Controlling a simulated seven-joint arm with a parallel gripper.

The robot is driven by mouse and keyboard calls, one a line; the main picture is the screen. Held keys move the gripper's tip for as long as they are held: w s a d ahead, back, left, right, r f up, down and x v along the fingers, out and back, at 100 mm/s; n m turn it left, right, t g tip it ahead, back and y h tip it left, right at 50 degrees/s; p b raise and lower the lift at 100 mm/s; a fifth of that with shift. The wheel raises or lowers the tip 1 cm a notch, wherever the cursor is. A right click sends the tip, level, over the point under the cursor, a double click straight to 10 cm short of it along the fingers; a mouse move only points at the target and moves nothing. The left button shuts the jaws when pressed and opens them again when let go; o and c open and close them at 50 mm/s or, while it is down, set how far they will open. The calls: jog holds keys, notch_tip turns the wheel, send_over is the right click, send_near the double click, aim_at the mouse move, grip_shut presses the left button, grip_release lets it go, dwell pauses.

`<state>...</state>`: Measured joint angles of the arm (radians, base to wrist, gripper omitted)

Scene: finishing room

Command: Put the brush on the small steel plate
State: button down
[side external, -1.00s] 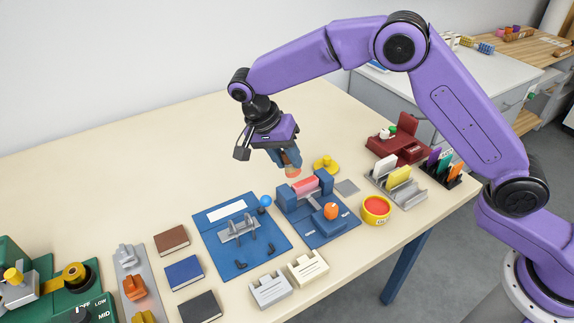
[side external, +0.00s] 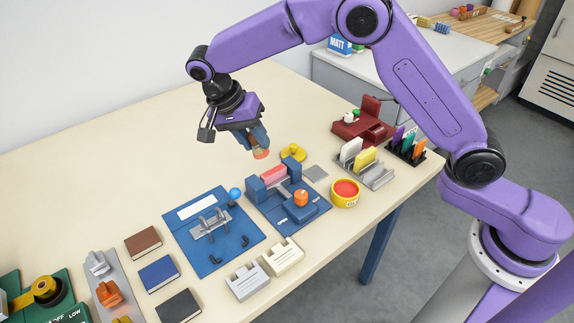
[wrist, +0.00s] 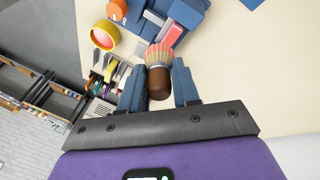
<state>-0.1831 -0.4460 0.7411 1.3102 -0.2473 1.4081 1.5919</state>
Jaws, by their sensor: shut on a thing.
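The brush has a brown handle and pale orange-to-pink bristles. My gripper (side external: 257,140) is shut on the brush (side external: 261,154) and holds it above the table, behind the blue fixture with the pink block. In the wrist view the brush (wrist: 158,72) sits between the two blue fingers, its bristles pointing away from the palm. The small steel plate (side external: 315,173) is a flat grey square on the table, right of the blue fixture and to the right of the brush. Its top looks bare.
The blue fixture (side external: 288,214) with a pink block stands by the plate. A yellow knobbed piece (side external: 293,153) lies behind it. A yellow tub (side external: 345,193), a grey card rack (side external: 379,178) and a dark red stand (side external: 364,128) are to the right. The back left table is clear.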

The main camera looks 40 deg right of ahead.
jog(key=s+d+n+t+y, duration=0.1)
jog(key=s+d+t+y, duration=0.15)
jog(key=s+d, duration=1.5)
send_over(316, 172)
jog(key=shift+y, duration=0.25)
jog(key=f, duration=1)
jog(key=shift+s+a+f, duration=0.2)
jog(key=shift+s+a, duration=0.05)
jog(key=shift+s, duration=0.1)
jog(key=shift+w+f, duration=0.2)
jog(key=shift+f, duration=1.6)
jog(key=shift+f, duration=0.1)
jog(key=c, duration=0.8)
grip_release()
